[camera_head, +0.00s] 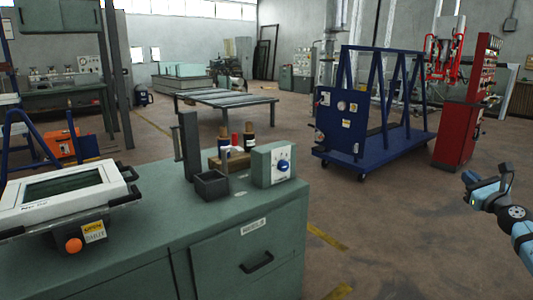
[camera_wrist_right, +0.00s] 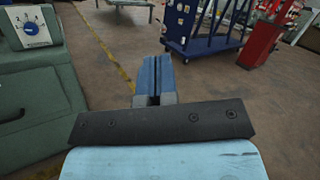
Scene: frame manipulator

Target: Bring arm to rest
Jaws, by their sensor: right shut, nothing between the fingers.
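My right gripper (camera_head: 472,186) is in the head view at the far right, held in free air over the floor, well to the right of the green cabinet. In the right wrist view its two blue fingers (camera_wrist_right: 155,75) are pressed together with nothing between them. The blue and black right arm comes in from the lower right edge of the head view. My left gripper is not in view.
A green cabinet (camera_head: 240,235) stands at the left with a white panel device (camera_head: 62,190) and a dial box (camera_head: 272,164) on it. A blue wheeled frame (camera_head: 375,150) and a red cabinet (camera_head: 460,135) stand behind my right gripper. Floor around the gripper is clear.

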